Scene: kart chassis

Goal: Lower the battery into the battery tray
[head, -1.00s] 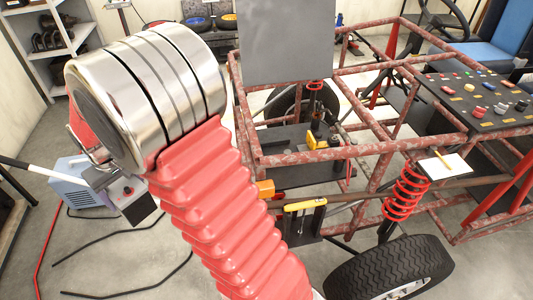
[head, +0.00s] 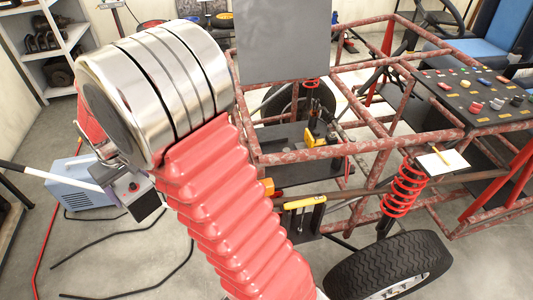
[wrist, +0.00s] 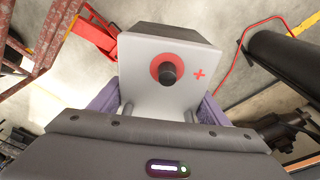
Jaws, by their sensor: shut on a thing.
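The battery (wrist: 139,80) is a grey box with a dark side, a black post in a red ring and a red plus. My gripper (wrist: 158,108) is shut on it, with a purple finger on each side. In the head view the battery (head: 134,188) hangs at the left, above the floor and apart from the kart. My gripper is mostly hidden there behind my silver and red arm. A dark, flat, tray-like part (head: 283,140) lies inside the kart frame, right of my arm. I cannot tell for certain that it is the battery tray.
The rusty-red kart frame (head: 320,155) fills the right side, with a grey upright panel (head: 285,40), a red spring (head: 403,190) and a tyre (head: 388,268). A blue machine (head: 78,184) and dark cables stand or lie on the floor at left.

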